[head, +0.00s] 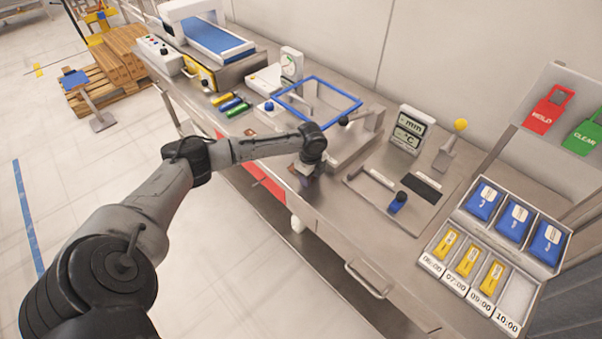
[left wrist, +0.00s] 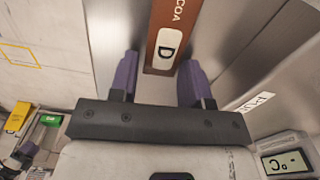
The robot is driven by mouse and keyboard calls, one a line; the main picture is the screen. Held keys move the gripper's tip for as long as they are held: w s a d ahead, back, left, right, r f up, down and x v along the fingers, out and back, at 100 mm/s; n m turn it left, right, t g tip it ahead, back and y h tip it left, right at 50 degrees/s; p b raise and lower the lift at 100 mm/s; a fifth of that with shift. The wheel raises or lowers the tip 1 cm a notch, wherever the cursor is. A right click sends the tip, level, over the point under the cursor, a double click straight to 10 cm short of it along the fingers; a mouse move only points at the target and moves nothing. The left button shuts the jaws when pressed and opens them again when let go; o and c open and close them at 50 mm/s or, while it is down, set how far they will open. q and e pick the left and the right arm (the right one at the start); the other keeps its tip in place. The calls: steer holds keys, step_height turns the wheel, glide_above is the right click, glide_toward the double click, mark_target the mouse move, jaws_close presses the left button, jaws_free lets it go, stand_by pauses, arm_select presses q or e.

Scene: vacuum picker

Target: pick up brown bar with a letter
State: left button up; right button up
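The brown bar (left wrist: 165,68) shows at the top middle of the left wrist view, with lettering ending in "COA" and a white label with the letter D. My left gripper (left wrist: 157,70) has two purple fingers, apart, one on each side of the bar's near end. A gap shows beside the bar, so the fingers do not look closed on it. My right gripper is not in view.
A blue frame (head: 350,96) stands on the steel bench behind my left gripper. Yellow, blue and green bars (head: 238,110) lie to the left. A tray with a blue-knobbed tool (head: 397,202) and a display (head: 410,130) are to the right.

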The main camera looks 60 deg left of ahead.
arm_select(q)
steer(key=c, duration=0.6)
steer(key=shift+r, duration=0.1)
